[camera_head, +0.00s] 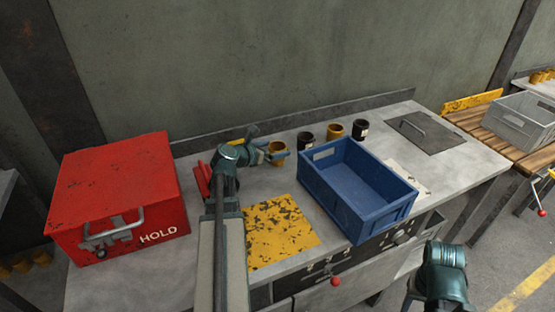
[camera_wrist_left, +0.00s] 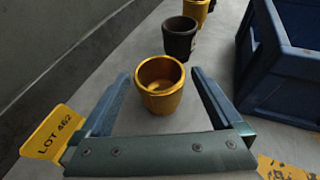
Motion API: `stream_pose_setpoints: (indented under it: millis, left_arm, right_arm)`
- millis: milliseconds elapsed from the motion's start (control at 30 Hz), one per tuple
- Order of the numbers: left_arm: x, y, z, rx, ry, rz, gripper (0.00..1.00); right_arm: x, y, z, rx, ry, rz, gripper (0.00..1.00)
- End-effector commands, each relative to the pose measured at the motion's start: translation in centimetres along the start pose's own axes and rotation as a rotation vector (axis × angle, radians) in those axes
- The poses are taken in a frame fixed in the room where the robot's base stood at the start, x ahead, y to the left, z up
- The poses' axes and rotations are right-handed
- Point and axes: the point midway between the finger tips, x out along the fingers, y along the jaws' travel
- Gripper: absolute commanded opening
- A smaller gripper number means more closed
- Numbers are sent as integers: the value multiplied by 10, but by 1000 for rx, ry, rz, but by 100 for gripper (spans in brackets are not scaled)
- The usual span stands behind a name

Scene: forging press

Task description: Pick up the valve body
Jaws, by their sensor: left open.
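The valve body appears to be the gold cup-shaped part (camera_head: 278,156) standing upright on the grey bench; none of the cups is labelled as such. In the left wrist view this gold part (camera_wrist_left: 160,88) stands between the two fingers, with bench showing on both sides of it. My left gripper (camera_head: 264,149) is open around it and does not visibly touch it. Behind it stand a dark cup (camera_head: 305,141), another gold cup (camera_head: 335,132) and another dark cup (camera_head: 360,129). My right gripper is not in view; only part of that arm shows at the lower right.
A blue crate (camera_head: 318,180) stands right of the cups. A red HOLD box (camera_head: 120,185) sits on the left. A worn yellow patch (camera_head: 285,232) lies in front. A LOT 462 tag (camera_wrist_left: 52,138) is beside my left gripper. A wall rises behind the bench.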

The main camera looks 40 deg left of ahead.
Motion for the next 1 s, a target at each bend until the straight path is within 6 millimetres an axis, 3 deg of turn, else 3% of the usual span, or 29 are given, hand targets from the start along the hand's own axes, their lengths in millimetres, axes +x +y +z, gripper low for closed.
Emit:
stream_pose_setpoints:
  millis: [233,567,800,1000]
  left_arm:
    - [7,1,-1,0,0,-1,100]
    - [51,2,-2,1,1,-2,100]
    - [52,1,0,0,0,0,100]
    - [52,1,-1,0,0,0,66]
  right_arm:
    - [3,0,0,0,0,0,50]
    - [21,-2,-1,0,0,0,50]
    - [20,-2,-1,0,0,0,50]
    - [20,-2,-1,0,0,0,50]
